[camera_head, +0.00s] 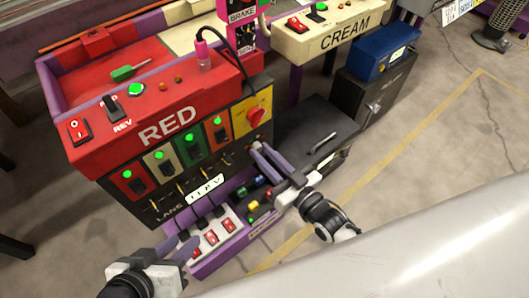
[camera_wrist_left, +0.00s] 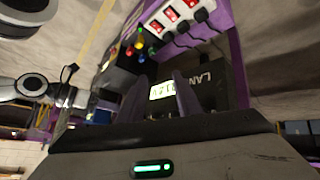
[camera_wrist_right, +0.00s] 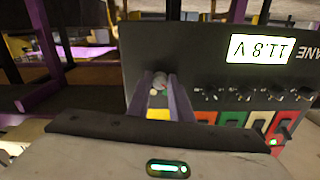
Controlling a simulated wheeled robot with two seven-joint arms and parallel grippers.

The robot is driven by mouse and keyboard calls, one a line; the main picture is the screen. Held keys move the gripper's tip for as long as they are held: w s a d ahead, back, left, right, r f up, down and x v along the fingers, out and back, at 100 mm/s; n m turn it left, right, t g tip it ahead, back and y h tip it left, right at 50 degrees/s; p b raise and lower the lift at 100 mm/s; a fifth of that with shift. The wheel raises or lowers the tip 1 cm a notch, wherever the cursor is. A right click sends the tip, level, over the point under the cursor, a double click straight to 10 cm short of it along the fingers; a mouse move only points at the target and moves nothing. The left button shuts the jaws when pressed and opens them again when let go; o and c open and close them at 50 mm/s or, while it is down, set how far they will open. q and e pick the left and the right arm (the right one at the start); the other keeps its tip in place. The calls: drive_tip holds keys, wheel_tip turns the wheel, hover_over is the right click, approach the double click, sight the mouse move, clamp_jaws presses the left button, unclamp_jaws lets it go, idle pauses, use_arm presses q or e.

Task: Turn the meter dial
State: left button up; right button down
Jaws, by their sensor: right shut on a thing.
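The meter dial (camera_wrist_right: 160,82) is a small grey round knob at the end of the black lane panel. In the right wrist view it sits between the fingertips of my right gripper (camera_wrist_right: 159,88), which is shut on it. In the head view my right gripper (camera_head: 258,150) reaches the panel's right end, and its fingers hide most of the dial. The lit meter display (camera_wrist_right: 261,49) reads about 11.8 V, upside down in that view. My left gripper (camera_head: 187,250) is low at the front left, apart from the panel; its fingers are spread and empty in the left wrist view (camera_wrist_left: 160,95).
The red console (camera_head: 165,128) has green-lit switches and a red rotary switch (camera_head: 255,115) on yellow above the lane panel. A purple tray (camera_head: 205,267) with red rocker switches lies below. A black cabinet (camera_head: 310,135) stands to the right. Floor is free at right.

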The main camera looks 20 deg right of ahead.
drive_tip(key=shift+a+r+m+p, duration=0.1)
drive_tip(key=shift+m+p, duration=0.2)
drive_tip(key=shift+m, duration=0.5)
drive_tip(key=shift+s+m, duration=0.1)
drive_tip(key=shift+m, duration=0.8)
drive_tip(key=m+p, duration=0.1)
drive_tip(key=m, duration=0.1)
drive_tip(key=shift+m, duration=0.4)
use_arm(q)
drive_tip(key=shift+w+d+r+t+h+b, duration=0.25)
drive_tip(key=shift+d+r+h+b, duration=0.4)
drive_tip(key=shift+b, duration=1.55)
use_arm(e)
drive_tip(key=shift+r+m, duration=0.2)
drive_tip(key=shift+m, duration=9.3)
use_arm(q)
drive_tip(key=shift+w+d+r, duration=0.1)
drive_tip(key=shift+d+r, duration=0.05)
drive_tip(key=shift+r, duration=0.15)
